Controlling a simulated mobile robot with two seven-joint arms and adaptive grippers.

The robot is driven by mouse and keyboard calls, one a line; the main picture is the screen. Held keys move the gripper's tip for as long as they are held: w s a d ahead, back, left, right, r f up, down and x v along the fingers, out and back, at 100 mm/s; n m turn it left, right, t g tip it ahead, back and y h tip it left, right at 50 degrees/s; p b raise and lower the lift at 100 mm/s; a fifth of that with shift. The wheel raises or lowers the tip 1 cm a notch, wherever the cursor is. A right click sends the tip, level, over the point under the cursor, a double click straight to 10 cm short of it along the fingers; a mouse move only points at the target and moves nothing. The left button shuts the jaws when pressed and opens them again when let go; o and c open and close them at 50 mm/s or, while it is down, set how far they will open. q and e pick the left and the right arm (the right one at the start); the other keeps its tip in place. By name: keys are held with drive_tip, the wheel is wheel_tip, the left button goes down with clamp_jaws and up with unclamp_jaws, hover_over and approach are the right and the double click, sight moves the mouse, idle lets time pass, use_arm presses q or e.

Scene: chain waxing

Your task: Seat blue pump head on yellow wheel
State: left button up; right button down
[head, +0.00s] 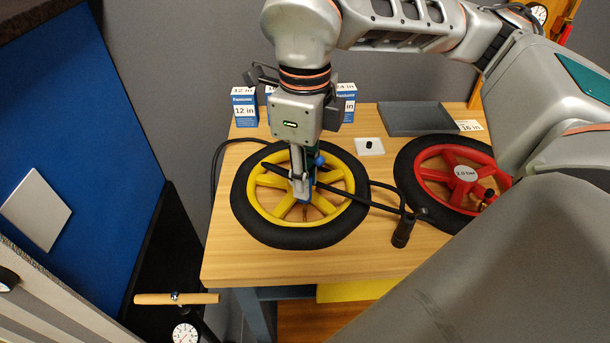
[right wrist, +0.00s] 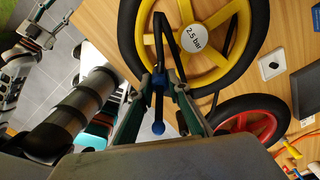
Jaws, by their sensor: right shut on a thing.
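The yellow wheel (head: 346,178) with its black tyre lies flat on the wooden table; in the right wrist view its yellow rim (right wrist: 238,58) and a "2.5 bar" hub label show. My right gripper (head: 301,196) points down over the wheel's spokes, shut on the blue pump head (head: 319,160). In the right wrist view the pump head (right wrist: 158,90), with its blue ball-ended lever, sits between the fingers (right wrist: 160,78). I cannot tell whether the pump head touches the wheel's valve. Part of my left arm shows at the upper left of the right wrist view; its finger state is unclear.
A red wheel (head: 465,172) marked "2.0 bar" lies to the right. A black hose (head: 365,203) crosses the yellow wheel, near a black handle (head: 404,231). A grey tray (head: 415,119), blue-white boxes (head: 244,107) and a small white plate (head: 370,147) stand at the back.

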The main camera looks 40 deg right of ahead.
drive_tip(key=shift+f+b, duration=0.3)
drive_tip(key=shift+f, duration=0.1)
idle(0.4)
drive_tip(key=shift+f+b, duration=0.5)
drive_tip(key=shift+f, duration=0.15)
idle(0.5)
drive_tip(key=c, duration=1.8)
unclamp_jaws()
wheel_tip(320, 180, up, 12)
